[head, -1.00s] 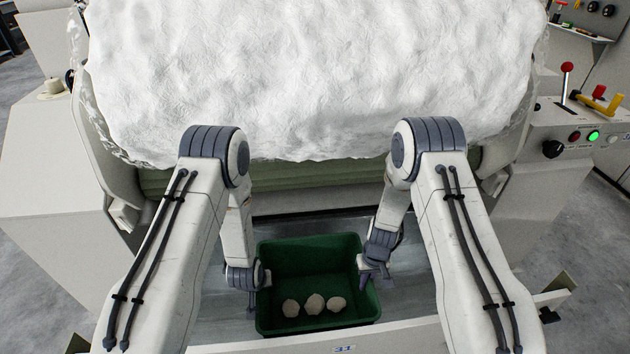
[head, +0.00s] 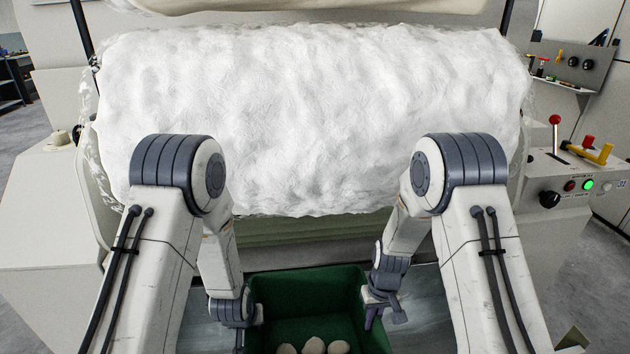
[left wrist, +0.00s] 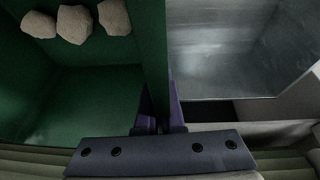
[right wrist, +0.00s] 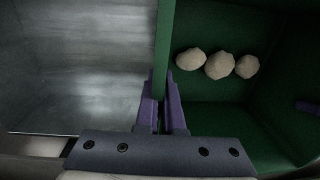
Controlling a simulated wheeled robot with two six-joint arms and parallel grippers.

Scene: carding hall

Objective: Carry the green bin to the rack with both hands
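The green bin (head: 315,282) is an open box in front of the machine, low in the head view, its near side cut off by the frame. Three pale, rounded lumps (head: 313,346) lie in it. My left gripper (head: 250,322) is at the bin's left wall; in the left wrist view its purple fingers (left wrist: 160,108) are closed on either side of that wall. My right gripper (head: 374,314) is at the right wall; in the right wrist view its fingers (right wrist: 162,102) are closed on either side of it. Each gripper's inner finger is inside the bin.
A large white fluffy roll (head: 310,120) fills the machine behind the bin. A control panel (head: 570,180) with a red-knobbed lever stands at the right. A grey metal surface (head: 425,300) lies below and beside the bin. The bin's underside is hidden.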

